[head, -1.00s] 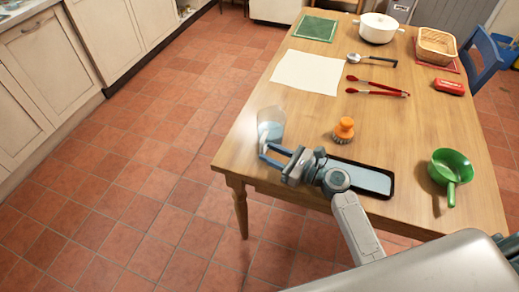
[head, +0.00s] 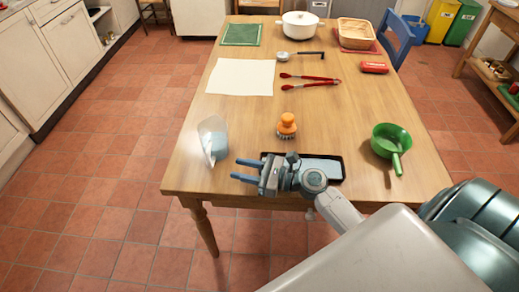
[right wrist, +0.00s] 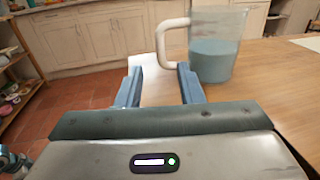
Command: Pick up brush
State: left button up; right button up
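The brush (head: 287,123) has a round orange knob handle and a bristle base. It stands on the wooden table, just behind the dark tray. My right gripper (head: 239,169) is open and empty at the table's front edge. It points left, in front of and to the left of the brush. In the right wrist view, the clear jug (right wrist: 212,58) with bluish contents is ahead, and its white handle shows beyond the open fingers (right wrist: 160,76). The brush is not in that view.
The jug also shows in the head view (head: 213,143), left of the gripper. The tray (head: 336,171) lies partly behind my right arm. A green pan (head: 391,140) is at right. Red tongs (head: 310,81), a ladle (head: 283,58) and a white sheet (head: 240,77) lie farther back.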

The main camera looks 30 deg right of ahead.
aim_at(287, 128)
jog(key=z, duration=1.35)
